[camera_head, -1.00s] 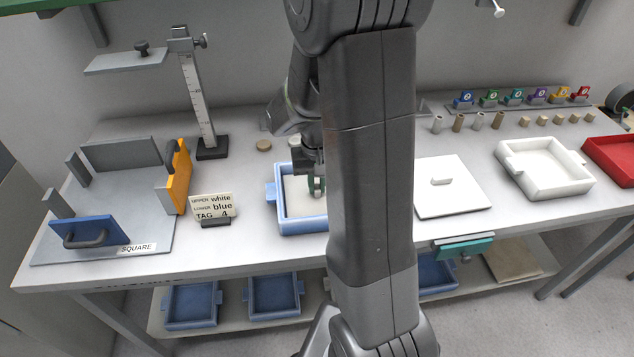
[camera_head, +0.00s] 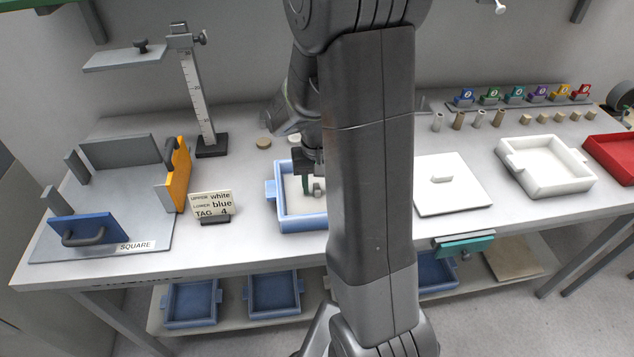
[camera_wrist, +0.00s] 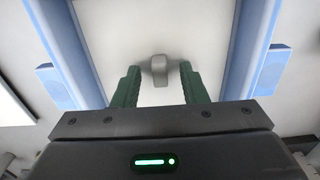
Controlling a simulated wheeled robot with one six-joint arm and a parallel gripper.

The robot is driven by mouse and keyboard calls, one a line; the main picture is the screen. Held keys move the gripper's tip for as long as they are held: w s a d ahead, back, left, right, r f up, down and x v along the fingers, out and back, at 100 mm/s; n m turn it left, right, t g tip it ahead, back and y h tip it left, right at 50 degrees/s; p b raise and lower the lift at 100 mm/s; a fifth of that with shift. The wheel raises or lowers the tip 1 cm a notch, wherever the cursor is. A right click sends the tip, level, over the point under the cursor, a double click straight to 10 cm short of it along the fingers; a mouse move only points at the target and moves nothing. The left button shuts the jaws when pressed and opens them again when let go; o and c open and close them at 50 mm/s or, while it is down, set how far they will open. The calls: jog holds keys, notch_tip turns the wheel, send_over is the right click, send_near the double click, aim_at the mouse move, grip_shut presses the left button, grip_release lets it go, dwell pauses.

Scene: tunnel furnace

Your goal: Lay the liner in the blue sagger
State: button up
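The blue sagger (camera_head: 302,224) stands on the table, partly hidden behind my arm. The white liner (camera_head: 295,203) shows inside its walls. In the wrist view the pale liner (camera_wrist: 150,28) lies between the two blue side walls of the sagger (camera_wrist: 252,40). A small grey knob (camera_wrist: 158,70) stands up from the liner. My gripper (camera_wrist: 160,66) has its two green fingers spread, one on each side of the knob, with clear gaps. In the head view my gripper (camera_head: 308,180) is above the sagger, partly hidden by my arm.
A sign (camera_head: 212,206) reads upper white, lower blue, tag 4. A white lid-like plate (camera_head: 452,197) and a white sagger (camera_head: 545,168) are to the right, a red tray (camera_head: 612,158) beyond. A fixture with an orange plate (camera_head: 178,178) is left. More blue saggers (camera_head: 274,296) are on the shelf below.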

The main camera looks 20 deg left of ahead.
jog(key=shift+r, duration=0.1)
notch_tip(320, 180, up, 14)
dwell(0.5)
